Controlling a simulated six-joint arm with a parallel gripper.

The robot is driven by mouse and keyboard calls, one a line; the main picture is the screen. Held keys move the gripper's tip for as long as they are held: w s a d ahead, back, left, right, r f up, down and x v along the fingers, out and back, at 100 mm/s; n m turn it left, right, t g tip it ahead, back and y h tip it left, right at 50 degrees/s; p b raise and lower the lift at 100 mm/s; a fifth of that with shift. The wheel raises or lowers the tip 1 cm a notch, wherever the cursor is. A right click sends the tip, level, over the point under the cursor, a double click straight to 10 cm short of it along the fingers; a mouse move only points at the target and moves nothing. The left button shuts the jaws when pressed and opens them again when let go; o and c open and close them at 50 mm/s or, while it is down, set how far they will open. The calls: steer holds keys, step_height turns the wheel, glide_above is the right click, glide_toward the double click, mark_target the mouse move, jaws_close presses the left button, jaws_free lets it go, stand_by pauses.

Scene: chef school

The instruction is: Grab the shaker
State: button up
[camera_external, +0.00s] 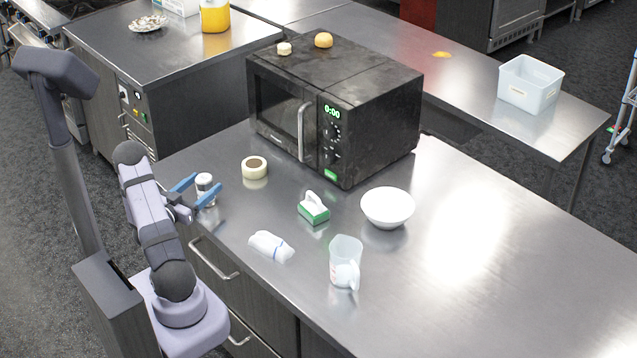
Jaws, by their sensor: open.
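The shaker (205,183) is a small white cylinder with a greyish top, standing upright near the left edge of the steel counter. My gripper (201,190) has blue fingers and is open. One finger lies to the left of the shaker and the other to its right and front, so the shaker appears between them. I cannot tell whether either finger touches it. The lower part of the shaker is partly hidden by the near finger.
A black microwave (335,110) stands behind. The counter's right side is clear.

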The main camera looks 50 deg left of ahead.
steer(key=shift+p+x, duration=1.1)
steer(key=shift+x, duration=1.05)
steer(key=shift+w+a, duration=0.15)
steer(key=shift+w, duration=0.25)
steer(key=c, duration=1.3)
